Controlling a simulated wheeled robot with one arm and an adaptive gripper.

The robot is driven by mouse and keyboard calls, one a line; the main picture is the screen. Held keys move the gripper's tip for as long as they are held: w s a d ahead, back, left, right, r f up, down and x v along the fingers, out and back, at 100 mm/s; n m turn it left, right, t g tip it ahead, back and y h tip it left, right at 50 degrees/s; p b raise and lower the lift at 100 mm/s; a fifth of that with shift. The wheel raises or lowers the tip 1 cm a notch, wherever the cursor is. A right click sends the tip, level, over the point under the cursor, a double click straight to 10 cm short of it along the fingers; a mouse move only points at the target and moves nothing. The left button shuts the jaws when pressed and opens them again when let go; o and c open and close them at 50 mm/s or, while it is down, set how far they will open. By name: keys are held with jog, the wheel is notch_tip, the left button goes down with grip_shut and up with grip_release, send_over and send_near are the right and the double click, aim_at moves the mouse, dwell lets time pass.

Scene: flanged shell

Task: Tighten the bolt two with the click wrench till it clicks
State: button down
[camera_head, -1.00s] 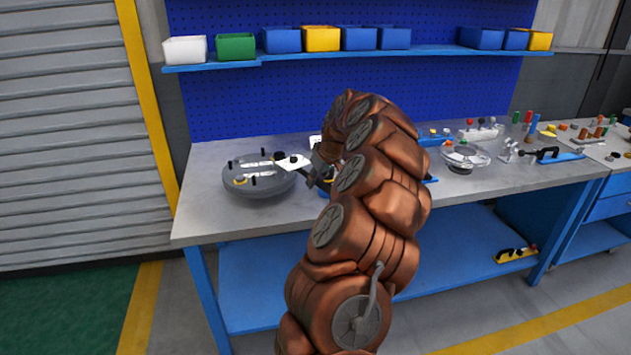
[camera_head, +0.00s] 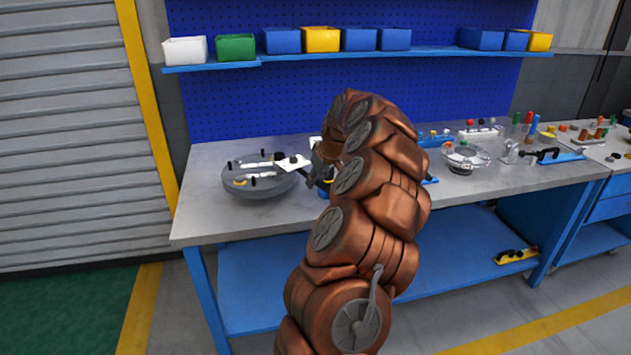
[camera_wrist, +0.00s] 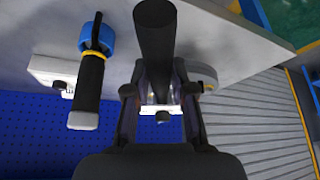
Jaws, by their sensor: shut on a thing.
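The flanged shell (camera_head: 245,192) is a round grey piece lying on the left part of the bench, with white bars and several small dark upright bolts on top. I cannot tell which is bolt two. My gripper (camera_wrist: 160,112) is shut on what looks like the click wrench (camera_wrist: 155,40), a dark round handle with a pale part between the fingers. In the head view, a white piece with a dark spot (camera_head: 293,162) reaches from my gripper over the shell's right edge. My arm hides most of the gripper there, and the wrench's contact with a bolt is not visible.
In the wrist view, a black-handled tool with a blue collar (camera_wrist: 88,85) is beside the gripper. A clear round fixture (camera_head: 463,157) and a black clamp (camera_head: 552,155) stand on the right of the bench. The bench's front left (camera_head: 215,222) is clear. Bins line the shelf (camera_head: 425,50).

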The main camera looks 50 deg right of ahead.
jog(key=shift+f+b, duration=0.8)
jog(key=shift+f, duration=0.45)
dwell(0.5)
jog(key=shift+a, duration=0.15)
jog(key=w+a+m+g+h+b, duration=0.2)
jog(key=w+a+m+h+b, duration=0.1)
jog(key=w+a+m+b, duration=0.4)
jog(key=a+m+b, duration=0.1)
jog(key=a+b, duration=0.2)
jog(key=a, duration=0.1)
jog(key=shift+w+a+f+b, duration=0.15)
jog(key=shift+w+a+b, duration=0.05)
jog(key=shift+w+b, duration=0.2)
dwell(2.6)
jog(key=shift+s+d, duration=0.1)
jog(key=shift+s+d+n+p, duration=0.3)
jog(key=shift+s+d+n, duration=0.1)
jog(key=shift+s+d, duration=0.15)
dwell(0.5)
